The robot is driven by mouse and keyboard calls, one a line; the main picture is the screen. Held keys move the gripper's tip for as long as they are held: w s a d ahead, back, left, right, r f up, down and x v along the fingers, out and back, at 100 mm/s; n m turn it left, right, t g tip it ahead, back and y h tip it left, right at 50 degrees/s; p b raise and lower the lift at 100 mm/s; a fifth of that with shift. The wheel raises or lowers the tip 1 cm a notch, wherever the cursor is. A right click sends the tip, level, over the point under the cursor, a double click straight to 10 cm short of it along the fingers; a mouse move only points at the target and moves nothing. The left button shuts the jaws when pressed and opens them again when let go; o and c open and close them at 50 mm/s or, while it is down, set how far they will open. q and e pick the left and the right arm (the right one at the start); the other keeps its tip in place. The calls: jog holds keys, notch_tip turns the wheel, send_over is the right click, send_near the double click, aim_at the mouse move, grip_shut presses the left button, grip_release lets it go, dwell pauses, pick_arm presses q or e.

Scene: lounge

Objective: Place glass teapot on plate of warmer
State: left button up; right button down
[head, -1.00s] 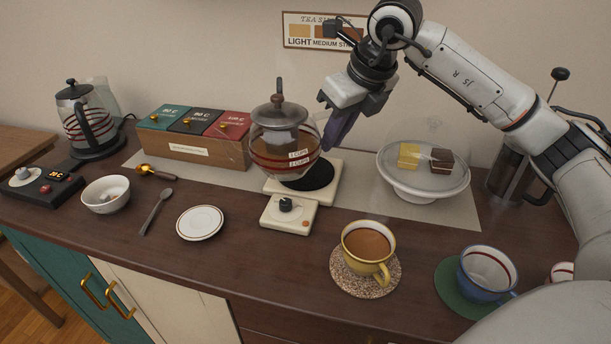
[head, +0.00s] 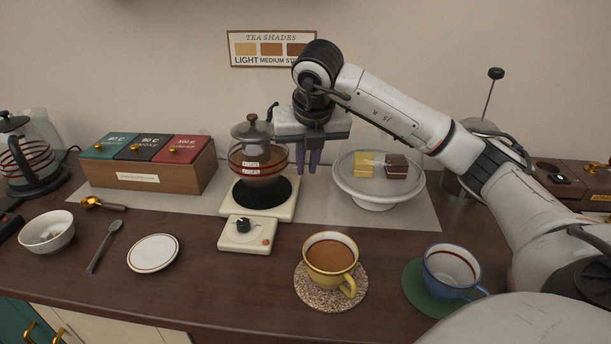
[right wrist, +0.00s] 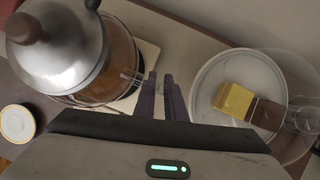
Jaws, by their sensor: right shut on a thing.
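The glass teapot (head: 259,170), with a grey metal lid and brown tea inside, is over the back part of the warmer's round black plate (head: 261,195). Much of the plate shows in front of and below it; I cannot tell whether it touches. The warmer (head: 229,203) is cream, with a knob box in front. My right gripper (head: 310,158) is at the teapot's right side, its purple fingers pointing down, shut on the teapot's handle. In the right wrist view the teapot (right wrist: 70,60) is left of the fingers (right wrist: 163,98). My left gripper is not in view.
A glass cake stand (head: 374,188) with cake pieces stands close right of my right gripper. A wooden tea box (head: 150,178) stands left. In front are a yellow cup of tea (head: 331,260), a blue cup (head: 450,272) and a small plate (head: 153,253).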

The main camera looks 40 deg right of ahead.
jog(key=shift+f, duration=1.5)
jog(key=c, duration=1.8)
grip_release()
jog(key=p+v, duration=0.1)
jog(key=v, duration=1.1)
jog(key=shift+p, duration=0.3)
